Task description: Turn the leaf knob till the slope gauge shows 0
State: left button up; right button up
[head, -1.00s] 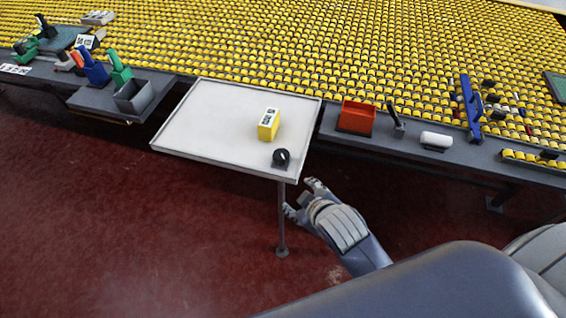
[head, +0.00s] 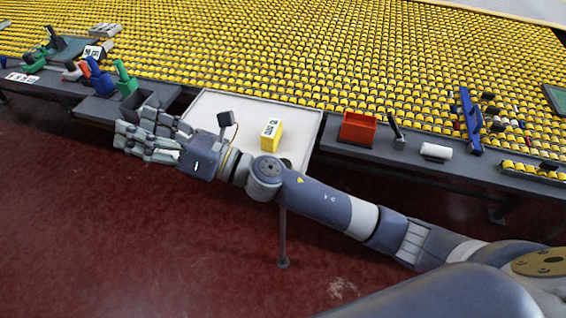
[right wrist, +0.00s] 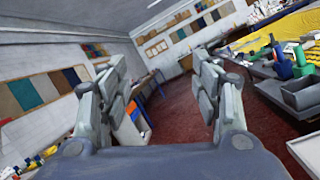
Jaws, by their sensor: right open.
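The pale leaf (head: 300,128) is a flat white tabletop on a post, in the middle of the head view. A yellow box (head: 271,135) with a black-and-white face stands on it; it may be the slope gauge, but its reading is too small to read. My right gripper (head: 128,135) is open and empty, left of the leaf and in front of the grey side shelf. In the right wrist view its fingers (right wrist: 160,75) are spread with nothing between them. My left gripper is not in view.
My right arm lies across the leaf's near edge. A grey bin (head: 134,105) and green and blue tools (head: 100,80) are beyond the gripper. An orange bin (head: 357,128) and a white roll (head: 435,152) sit on the right-hand bench. Red floor is open in front.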

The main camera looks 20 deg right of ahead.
jog(key=s+a+f+n+g, duration=0.4)
jog(key=n+g, duration=0.4)
jog(key=n, duration=0.4)
jog(key=n+g+h, duration=0.3)
jog(key=n+h, duration=1.2)
jog(key=h, duration=0.3)
send_over(283, 163)
notch_tip(283, 163, down, 15)
notch_tip(283, 163, down, 10)
jog(key=p, duration=0.2)
jog(key=shift+s+p, duration=0.1)
jog(key=shift+p, duration=0.3)
jog(key=shift+c, duration=0.4)
jog(key=c, duration=1)
